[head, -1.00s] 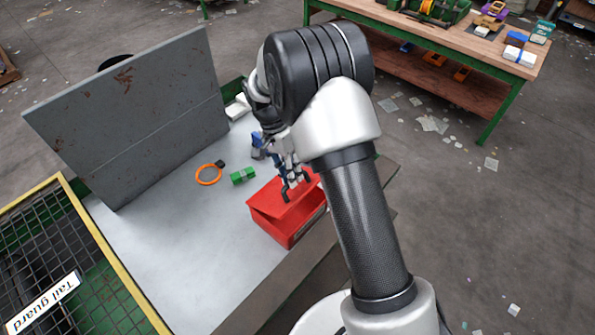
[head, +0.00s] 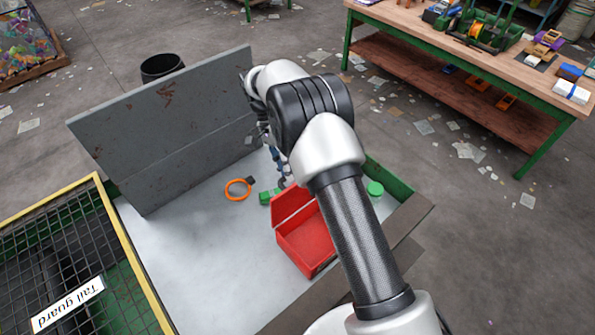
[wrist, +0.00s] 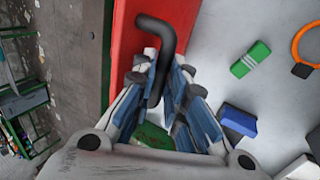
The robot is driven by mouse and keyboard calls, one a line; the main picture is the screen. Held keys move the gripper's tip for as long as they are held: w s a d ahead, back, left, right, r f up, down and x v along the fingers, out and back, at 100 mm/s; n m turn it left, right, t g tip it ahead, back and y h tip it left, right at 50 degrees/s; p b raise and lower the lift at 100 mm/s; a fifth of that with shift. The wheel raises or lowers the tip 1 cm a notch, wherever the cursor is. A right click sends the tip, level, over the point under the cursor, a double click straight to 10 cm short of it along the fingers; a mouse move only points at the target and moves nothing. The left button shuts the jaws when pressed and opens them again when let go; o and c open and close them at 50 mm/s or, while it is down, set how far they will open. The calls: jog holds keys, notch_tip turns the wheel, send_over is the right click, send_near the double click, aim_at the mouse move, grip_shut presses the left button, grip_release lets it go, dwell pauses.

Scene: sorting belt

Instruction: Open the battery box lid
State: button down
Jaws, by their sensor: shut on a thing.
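The red battery box (head: 309,248) stands on the grey table, its inside showing from above. Its lid (head: 291,206) is tilted up along the far side. In the wrist view the lid (wrist: 128,50) is a red strip with a bent black handle (wrist: 163,32). My gripper (wrist: 163,78) is shut on this handle, with a finger on each side. In the head view my gripper (head: 282,180) is at the raised lid's far side, partly hidden by my arm. My arm also covers the box's right side.
A green block (head: 269,197) and an orange ring (head: 237,190) lie left of the lid. A blue block (wrist: 238,120) shows in the wrist view. A grey panel (head: 165,125) stands behind; the table's left middle is clear.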

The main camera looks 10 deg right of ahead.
jog(key=shift+w+a+f, duration=0.3)
jog(key=shift+a+f, duration=0.05)
jog(key=shift+f, duration=0.35)
jog(key=c, duration=2)
grip_release()
jog(key=o, duration=0.4)
jog(key=shift+w+r, duration=0.15)
jog(key=shift+r, duration=0.05)
jog(key=v, duration=0.7)
jog(key=shift+w+r, duration=0.15)
jog(key=shift+r, duration=0.05)
